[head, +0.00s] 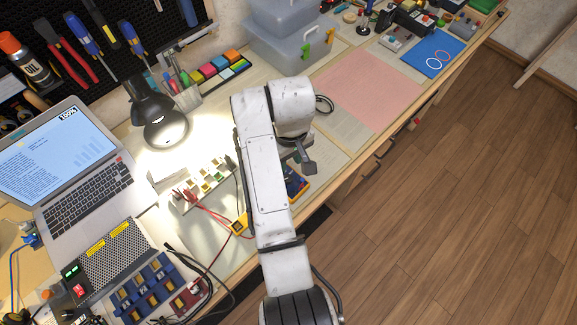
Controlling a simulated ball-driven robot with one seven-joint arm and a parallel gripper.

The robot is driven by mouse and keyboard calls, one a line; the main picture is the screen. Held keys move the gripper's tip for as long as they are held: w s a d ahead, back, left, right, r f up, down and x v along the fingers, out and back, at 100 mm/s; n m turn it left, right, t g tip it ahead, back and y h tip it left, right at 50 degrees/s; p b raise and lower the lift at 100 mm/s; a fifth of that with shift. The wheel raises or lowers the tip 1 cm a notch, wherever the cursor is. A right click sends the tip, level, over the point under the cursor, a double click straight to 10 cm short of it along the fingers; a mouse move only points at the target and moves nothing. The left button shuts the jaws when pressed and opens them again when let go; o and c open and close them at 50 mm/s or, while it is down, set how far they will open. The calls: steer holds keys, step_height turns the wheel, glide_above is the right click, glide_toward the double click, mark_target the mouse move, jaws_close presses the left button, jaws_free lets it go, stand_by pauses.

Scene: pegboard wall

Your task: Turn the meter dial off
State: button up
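The yellow meter lies on the bench beneath my arm, mostly hidden by it. A yellow edge with a blue part (297,185) shows to the right of the arm, and a yellow piece (239,224) with red leads shows to the left; they look like parts of the same meter. Its dial is hidden, so its setting cannot be read. My gripper (304,158) shows only as a small grey part below the arm's wrist, near the meter's right side. I cannot tell whether it touches the meter, or whether it is open or shut.
A lit lamp (160,118) and an open laptop (85,185) stand at left. Red leads (208,211) and black cables cross the bench. Clear plastic boxes (290,40) stand at the back. A pink mat (366,88) lies clear at right; the bench's front edge drops to the wooden floor.

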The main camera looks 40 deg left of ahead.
steer(key=shift+r, duration=1.2)
steer(key=w+d+f+m, duration=0.1)
steer(key=d+f+m, duration=0.3)
steer(key=d, duration=1.1)
steer(key=d+f+m, duration=0.3)
steer(key=d+f, duration=0.2)
steer(key=d, duration=1)
steer(key=s+d+r+m+t, duration=0.1)
steer(key=s+d+m, duration=0.7)
steer(key=s+d, duration=1)
steer(key=d+r, duration=0.1)
steer(key=d, duration=0.2)
steer(key=shift+s+r+m, duration=0.15)
steer(key=shift+s+m, duration=0.2)
steer(key=shift+m, duration=0.05)
